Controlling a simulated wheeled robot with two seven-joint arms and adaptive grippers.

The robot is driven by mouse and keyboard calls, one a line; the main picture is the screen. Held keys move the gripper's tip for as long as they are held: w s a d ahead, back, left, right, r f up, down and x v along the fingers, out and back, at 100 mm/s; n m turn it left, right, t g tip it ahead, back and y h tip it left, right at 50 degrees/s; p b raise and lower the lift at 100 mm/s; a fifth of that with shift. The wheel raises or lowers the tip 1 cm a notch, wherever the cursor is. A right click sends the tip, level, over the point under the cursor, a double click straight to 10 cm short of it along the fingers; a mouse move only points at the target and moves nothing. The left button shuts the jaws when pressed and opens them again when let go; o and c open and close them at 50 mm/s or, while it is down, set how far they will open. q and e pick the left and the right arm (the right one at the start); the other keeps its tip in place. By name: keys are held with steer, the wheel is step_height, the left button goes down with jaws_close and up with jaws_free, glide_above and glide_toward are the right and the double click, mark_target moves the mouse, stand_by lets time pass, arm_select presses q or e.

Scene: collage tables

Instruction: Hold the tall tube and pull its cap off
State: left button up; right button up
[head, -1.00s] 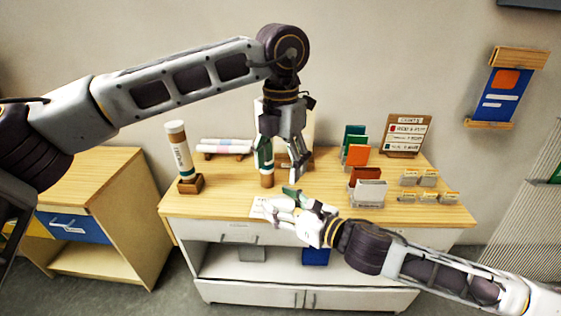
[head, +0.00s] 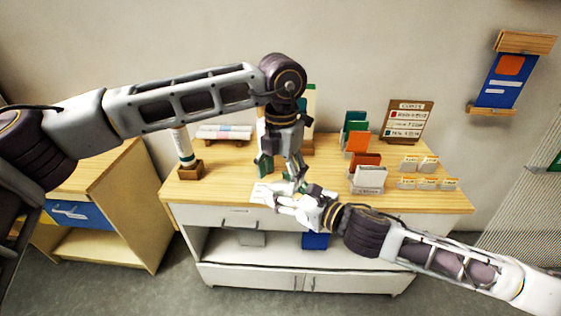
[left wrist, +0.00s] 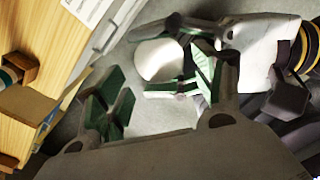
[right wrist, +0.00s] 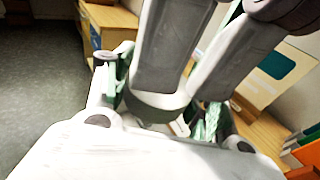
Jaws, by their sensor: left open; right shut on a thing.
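A tall white tube with green bands (head: 183,148) stands upright in a wooden block on the left of the table. My left arm hides its top. My right gripper (head: 291,197) is low over the table's front edge. In the left wrist view it is shut on a white round-ended thing (left wrist: 160,60); I cannot tell whether this is a tube or a cap. My left gripper (head: 285,182) points down just above it, open, its green-padded fingers on either side of the white end in its wrist view. In the right wrist view the two grippers overlap and hide the held thing's body.
Rolled tubes lie on a rack (head: 224,132) at the back. Coloured cards (head: 356,140), a card sign (head: 408,120) and small labelled holders (head: 428,182) fill the right. A wooden cabinet (head: 115,190) stands at the left. Bare tabletop shows at front left.

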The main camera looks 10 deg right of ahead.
mark_target(281, 189)
arm_select(q)
steer(key=shift+f, duration=2.25)
steer(key=shift+c, duration=0.2)
steer(key=c, duration=0.7)
arm_select(e)
steer(key=o, duration=1.2)
